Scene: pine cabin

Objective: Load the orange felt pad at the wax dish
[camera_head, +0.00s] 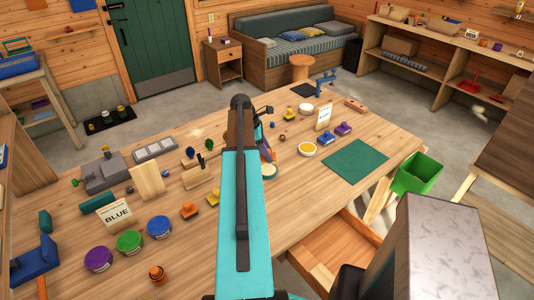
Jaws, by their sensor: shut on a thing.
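My gripper (266,147) is at the middle of the table, partly hidden behind my own teal arm. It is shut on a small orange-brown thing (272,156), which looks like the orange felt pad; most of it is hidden. A round dish with a pale cream top (269,171), possibly the wax dish, is just below the gripper in the picture. I cannot tell whether the held thing touches it. Another round white dish with a yellow-orange filling (307,149) stands to the right. An orange block with a knob (188,211) and a yellow one (212,198) lie left of my arm.
Purple (98,260), green (129,242) and blue (159,227) tins stand front left by a "BLUE" card (115,213). A purple block (343,129) and a green mat (356,164) lie right. An open drawer (335,250) juts out at the front, near a green bin (417,174).

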